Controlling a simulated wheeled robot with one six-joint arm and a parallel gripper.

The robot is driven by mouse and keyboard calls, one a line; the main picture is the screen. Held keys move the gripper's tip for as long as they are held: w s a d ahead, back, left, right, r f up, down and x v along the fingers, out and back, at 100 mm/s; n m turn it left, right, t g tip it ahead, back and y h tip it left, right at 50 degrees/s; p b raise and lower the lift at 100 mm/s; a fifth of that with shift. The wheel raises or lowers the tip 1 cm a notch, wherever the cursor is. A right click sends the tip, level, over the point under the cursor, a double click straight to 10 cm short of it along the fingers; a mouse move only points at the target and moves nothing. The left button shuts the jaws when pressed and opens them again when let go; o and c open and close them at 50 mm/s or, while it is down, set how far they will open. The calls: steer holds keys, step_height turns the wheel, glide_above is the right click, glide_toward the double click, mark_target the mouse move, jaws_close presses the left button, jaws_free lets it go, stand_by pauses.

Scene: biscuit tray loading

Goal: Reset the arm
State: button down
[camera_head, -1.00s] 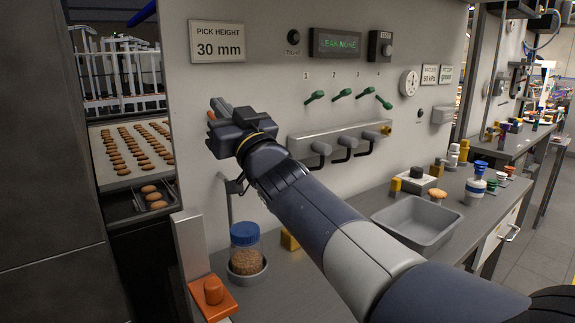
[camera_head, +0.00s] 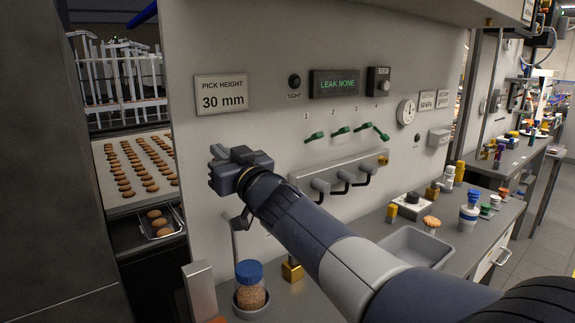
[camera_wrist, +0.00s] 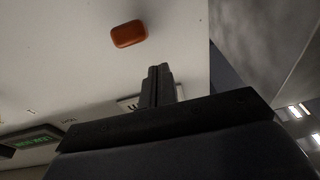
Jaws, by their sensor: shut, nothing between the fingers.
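My gripper (camera_head: 232,154) is raised in front of the upright panel (camera_head: 290,140), left of the row of green levers (camera_head: 340,132). Its fingers are shut with nothing between them. In the wrist view the two dark fingers (camera_wrist: 158,84) lie together, with an orange rounded thing (camera_wrist: 128,34) beyond them on a pale surface. My arm reaches up from the lower right of the head view and hides part of the bench.
A blue-lidded jar (camera_head: 250,284) stands in a holder below my arm. A grey bin (camera_head: 418,246) and several small fittings sit on the bench at right. Biscuits lie on a conveyor (camera_head: 125,196) at left, with a tray (camera_head: 158,222) below.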

steer(key=shift+w+r+g+h+p, duration=0.3)
steer(key=shift+r+g+h+p, duration=0.65)
steer(key=shift+p, duration=3.75)
steer(key=p, duration=0.2)
steer(key=h+p, duration=0.1)
steer(key=p, duration=0.2)
steer(key=shift+d+r+m+g, duration=0.2)
steer(key=shift+r+m+g, duration=0.1)
steer(key=shift+r+g, duration=0.05)
steer(key=shift+s+d+r+h+p, duration=0.15)
steer(key=shift+h+p, duration=0.2)
steer(key=shift+p, duration=0.9)
steer(key=shift+w+a+r+p, duration=0.2)
steer(key=shift+w+r+p, duration=0.1)
steer(key=shift+r+p, duration=0.15)
steer(key=shift+w+a+r+p, duration=0.25)
steer(key=shift+r+p, duration=0.1)
steer(key=shift+r, duration=0.15)
steer(key=f+b, duration=0.1)
steer(key=f, duration=0.1)
steer(key=s+d+f+b, duration=0.1)
steer(key=shift+b, duration=0.35)
steer(key=b, duration=0.4)
steer(key=shift+a+f+y, duration=0.3)
steer(key=shift+f+y, duration=0.05)
steer(key=shift+y, duration=0.05)
steer(key=shift+w+a+f+t+b, duration=0.1)
steer(key=shift+t+b, duration=0.3)
steer(key=shift+b, duration=0.6)
